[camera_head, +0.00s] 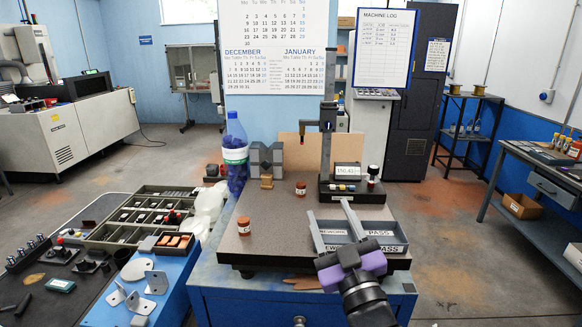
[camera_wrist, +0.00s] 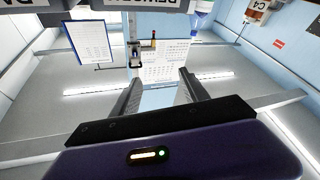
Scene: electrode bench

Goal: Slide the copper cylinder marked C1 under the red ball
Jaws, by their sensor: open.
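Two small copper cylinders with white bands stand upright on the dark plate (camera_head: 278,215): a nearer cylinder (camera_head: 244,226) at left and a farther cylinder (camera_head: 301,189) near the middle. Their marks are too small to read in the head view. A cylinder marked C4 (camera_wrist: 257,12) shows at the wrist view's upper right. The red ball (camera_head: 301,140) appears as a tiny tip hanging from the stand's arm (camera_head: 311,124), above the farther cylinder. My gripper (camera_head: 333,219) is open and empty, over the tray at front right, right of both cylinders.
A grey tray (camera_head: 394,249) marked REWORK and PASS sits below my gripper. The gauge stand's black base (camera_head: 345,194) with a display is at back right. A grey block (camera_head: 256,157) and a blue bottle (camera_head: 235,150) stand at back left. The plate's middle is clear.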

